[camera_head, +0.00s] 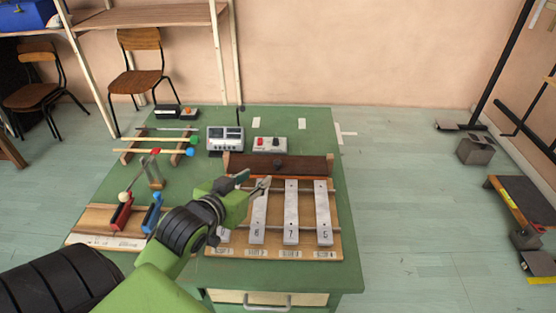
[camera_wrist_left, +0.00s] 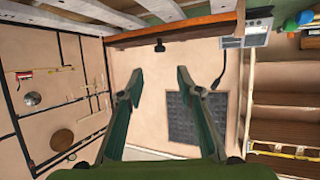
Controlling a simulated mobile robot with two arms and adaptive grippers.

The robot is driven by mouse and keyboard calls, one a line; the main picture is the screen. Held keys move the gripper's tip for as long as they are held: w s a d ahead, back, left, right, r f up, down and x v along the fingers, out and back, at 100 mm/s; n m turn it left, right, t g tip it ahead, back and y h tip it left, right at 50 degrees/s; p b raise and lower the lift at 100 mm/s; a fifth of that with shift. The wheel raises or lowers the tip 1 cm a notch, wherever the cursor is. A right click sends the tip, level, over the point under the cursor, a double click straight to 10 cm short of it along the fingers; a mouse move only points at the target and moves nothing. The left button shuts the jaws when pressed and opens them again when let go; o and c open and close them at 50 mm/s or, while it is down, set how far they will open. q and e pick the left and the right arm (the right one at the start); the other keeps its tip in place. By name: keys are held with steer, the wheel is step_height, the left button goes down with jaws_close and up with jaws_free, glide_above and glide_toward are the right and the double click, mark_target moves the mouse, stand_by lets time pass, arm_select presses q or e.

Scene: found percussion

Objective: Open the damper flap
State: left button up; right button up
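The damper flap (camera_head: 305,167) is a dark brown wooden board across the far end of the metal bars (camera_head: 291,215). A dark knob (camera_head: 279,165) sits at its middle. I cannot tell its exact tilt. The flap also shows at the top of the left wrist view (camera_wrist_left: 195,25), with the knob (camera_wrist_left: 160,46) standing out from it. My left gripper (camera_head: 256,182) is over the bars, in front of and left of the knob. Its fingers (camera_wrist_left: 159,83) are apart and empty, and the knob appears beyond the gap between them. My right gripper is not in view.
The green table (camera_head: 320,122) also holds a grey device (camera_head: 225,139), a box with red knobs (camera_head: 270,145), coloured mallets (camera_head: 155,151) on a rack, and a wooden base (camera_head: 95,220) with red and blue clamps. The floor right of the table is open.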

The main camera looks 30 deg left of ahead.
mark_target(276, 164)
arm_select(q)
steer(key=x, duration=0.4)
steer(key=shift+r, duration=0.15)
steer(key=x, duration=0.7)
steer(key=shift+w, duration=0.1)
steer(key=shift+w+a+f, duration=0.15)
steer(key=shift+w+f, duration=0.2)
steer(key=shift+w, duration=0.2)
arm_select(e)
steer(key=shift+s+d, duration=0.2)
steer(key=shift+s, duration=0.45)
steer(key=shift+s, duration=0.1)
arm_select(q)
steer(key=shift+c, duration=1.2)
jaws_close()
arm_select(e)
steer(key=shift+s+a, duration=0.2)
